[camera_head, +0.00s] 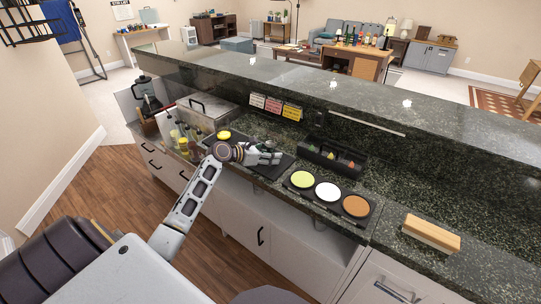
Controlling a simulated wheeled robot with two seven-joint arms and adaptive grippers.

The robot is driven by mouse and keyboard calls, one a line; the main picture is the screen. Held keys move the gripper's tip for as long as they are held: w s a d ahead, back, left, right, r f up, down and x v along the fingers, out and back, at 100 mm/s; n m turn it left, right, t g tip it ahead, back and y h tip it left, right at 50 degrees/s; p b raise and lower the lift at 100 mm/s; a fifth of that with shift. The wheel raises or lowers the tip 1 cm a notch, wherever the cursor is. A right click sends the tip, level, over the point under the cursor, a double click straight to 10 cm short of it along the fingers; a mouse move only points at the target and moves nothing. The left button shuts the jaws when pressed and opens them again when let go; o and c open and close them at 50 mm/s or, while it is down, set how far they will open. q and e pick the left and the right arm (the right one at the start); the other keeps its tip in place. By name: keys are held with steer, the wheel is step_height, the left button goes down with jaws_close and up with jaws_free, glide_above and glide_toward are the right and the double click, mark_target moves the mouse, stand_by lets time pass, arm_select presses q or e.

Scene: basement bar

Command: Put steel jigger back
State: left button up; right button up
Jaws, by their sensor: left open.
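My left gripper (275,157) reaches over the lower counter from the left, its fingers pointing right, above a dark mat (268,172). It is open. I cannot make out the steel jigger; it may be hidden behind my left gripper and wrist, or too small to tell. A black caddy (318,158) with several small coloured items stands just to the right of the gripper. My right gripper is not in view.
A black tray (337,208) holds three round dishes at the counter's front. A wooden block (431,234) lies farther right. Bottles (178,136), a steel box (207,111) and a yellow round item (224,135) are to the left. The raised bar ledge (300,80) runs behind.

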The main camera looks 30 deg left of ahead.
arm_select(q)
steer(key=shift+s+a+r, duration=0.2)
steer(key=shift+s, duration=0.1)
steer(key=shift+s+a+r, duration=0.15)
steer(key=shift+s, duration=0.2)
steer(key=v, duration=0.9)
steer(key=shift+s+a+r+p, duration=0.25)
steer(key=shift+s+a+p, duration=0.05)
steer(key=shift+s, duration=0.3)
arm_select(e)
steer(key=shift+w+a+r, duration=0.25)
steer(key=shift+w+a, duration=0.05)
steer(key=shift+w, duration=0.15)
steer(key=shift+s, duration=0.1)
